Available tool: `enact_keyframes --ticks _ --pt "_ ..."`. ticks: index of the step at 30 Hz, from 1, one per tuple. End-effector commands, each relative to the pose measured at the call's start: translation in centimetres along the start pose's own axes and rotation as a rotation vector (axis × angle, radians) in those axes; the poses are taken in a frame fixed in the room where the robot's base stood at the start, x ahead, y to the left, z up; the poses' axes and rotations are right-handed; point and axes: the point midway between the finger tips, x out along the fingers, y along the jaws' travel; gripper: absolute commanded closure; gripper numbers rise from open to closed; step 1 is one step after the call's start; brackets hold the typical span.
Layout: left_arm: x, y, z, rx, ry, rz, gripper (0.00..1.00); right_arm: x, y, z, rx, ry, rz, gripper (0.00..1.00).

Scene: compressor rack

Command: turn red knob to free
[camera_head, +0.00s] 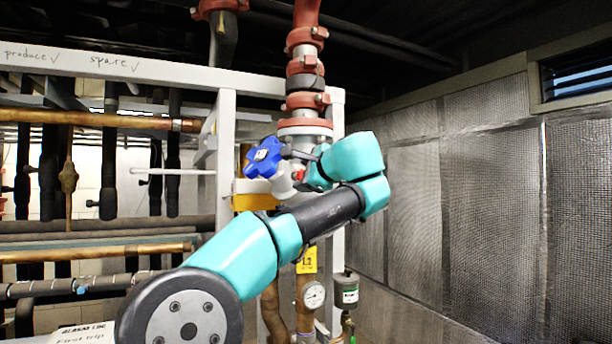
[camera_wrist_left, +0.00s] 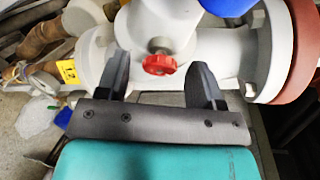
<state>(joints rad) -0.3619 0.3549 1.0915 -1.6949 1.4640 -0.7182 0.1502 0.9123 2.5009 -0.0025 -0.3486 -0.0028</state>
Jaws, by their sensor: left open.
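The small red knob (camera_wrist_left: 160,64) shows in the left wrist view on the underside of a grey valve body (camera_wrist_left: 165,25). In the head view a small part of the red knob (camera_head: 298,176) shows beside my arm. My left gripper (camera_wrist_left: 160,75) is open, with one dark finger on each side of the knob. There is visible space between the fingers and the knob. In the head view my left gripper is mostly hidden behind my teal arm links. My right gripper is not in either view.
A blue handwheel (camera_head: 264,157) sits on the valve just left of the red knob. Red pipe couplings (camera_head: 305,70) rise above it. A white rack post (camera_head: 225,150) stands to the left. A pressure gauge (camera_head: 313,295) and yellow tag (camera_head: 307,260) are below. A mesh-covered wall (camera_head: 480,190) is at right.

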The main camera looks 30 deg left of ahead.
Motion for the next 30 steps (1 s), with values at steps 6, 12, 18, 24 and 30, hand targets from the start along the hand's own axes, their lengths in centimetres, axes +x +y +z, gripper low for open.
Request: enact_keyframes --ticks 6,12,18,24,30 --pt "-0.02 0.00 -0.01 0.000 0.000 0.000 0.45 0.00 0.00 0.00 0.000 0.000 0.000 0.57" --pt "-0.04 0.00 -0.01 0.000 0.000 0.000 0.64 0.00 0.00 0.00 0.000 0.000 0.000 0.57" --pt "-0.04 0.00 -0.01 0.000 0.000 0.000 0.83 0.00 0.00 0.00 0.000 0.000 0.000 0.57" --pt "-0.04 0.01 -0.01 -0.003 0.000 -0.001 0.88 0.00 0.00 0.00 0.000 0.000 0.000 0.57" --pt "-0.03 0.05 0.00 -0.032 0.000 -0.012 0.88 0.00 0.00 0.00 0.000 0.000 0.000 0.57"
